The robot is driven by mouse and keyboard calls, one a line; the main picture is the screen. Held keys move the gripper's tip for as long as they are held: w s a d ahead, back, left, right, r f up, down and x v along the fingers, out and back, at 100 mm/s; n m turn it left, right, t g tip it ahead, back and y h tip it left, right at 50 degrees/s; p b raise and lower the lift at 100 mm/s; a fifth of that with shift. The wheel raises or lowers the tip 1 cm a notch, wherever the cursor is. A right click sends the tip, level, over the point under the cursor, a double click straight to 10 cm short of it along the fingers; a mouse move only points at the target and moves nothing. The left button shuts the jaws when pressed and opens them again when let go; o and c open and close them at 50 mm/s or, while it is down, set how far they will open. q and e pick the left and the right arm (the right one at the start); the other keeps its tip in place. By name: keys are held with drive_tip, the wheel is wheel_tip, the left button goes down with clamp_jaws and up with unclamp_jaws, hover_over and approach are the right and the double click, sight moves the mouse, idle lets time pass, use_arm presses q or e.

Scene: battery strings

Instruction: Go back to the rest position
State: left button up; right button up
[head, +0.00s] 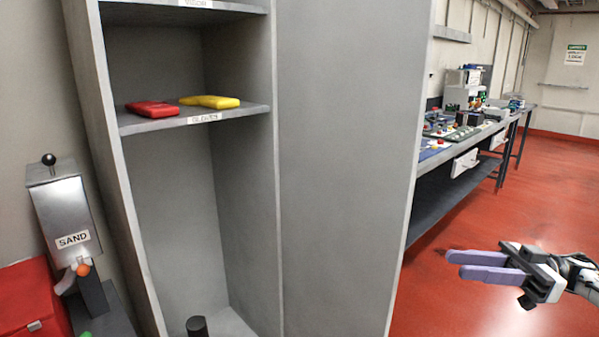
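My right gripper (457,264) shows at the lower right, over the red floor. Its two purple fingers point left and stand a little apart, with nothing visible between them. It is clear of the grey cabinet's (345,150) right side and touches nothing that I can see. My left gripper is out of the picture.
A cabinet shelf (135,126) holds a red item (152,109) and a yellow item (210,101). A SAND dispenser (68,215) and a red box (30,295) stand at left. A cluttered workbench (425,155) runs along the back right. The red floor (560,190) there is open.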

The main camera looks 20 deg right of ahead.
drive_tip(key=w+a+f+g+y, duration=0.1)
drive_tip(key=a+f+y, duration=0.1)
drive_tip(key=a, duration=0.5)
drive_tip(key=w+a+f+m+t+h, duration=0.1)
drive_tip(key=w+f+m+t+h, duration=0.15)
drive_tip(key=f+t+h, duration=0.4)
drive_tip(key=w+a+f+m+t+h, duration=0.1)
drive_tip(key=a+f+m+t+h, duration=0.15)
drive_tip(key=f, duration=0.75)
drive_tip(key=s+d+f+n+g+h, duration=0.25)
drive_tip(key=s+f+g+h, duration=0.35)
drive_tip(key=s+f+h, duration=0.9)
drive_tip(key=s+a+f+m+y, duration=0.1)
drive_tip(key=s+a+m+y, duration=0.1)
drive_tip(key=a, duration=0.4)
drive_tip(key=s+a+f+m+y, duration=0.1)
drive_tip(key=s+a+m, duration=0.1)
drive_tip(key=a+m, duration=0.2)
drive_tip(key=s+a+f+m+t+y, duration=0.1)
drive_tip(key=a+m+y, duration=0.1)
drive_tip(key=a, duration=0.7)
drive_tip(key=shift+s+f+m+y+p, duration=0.15)
drive_tip(key=shift+s+m+y+p, duration=0.25)
drive_tip(key=shift+m, duration=0.35)
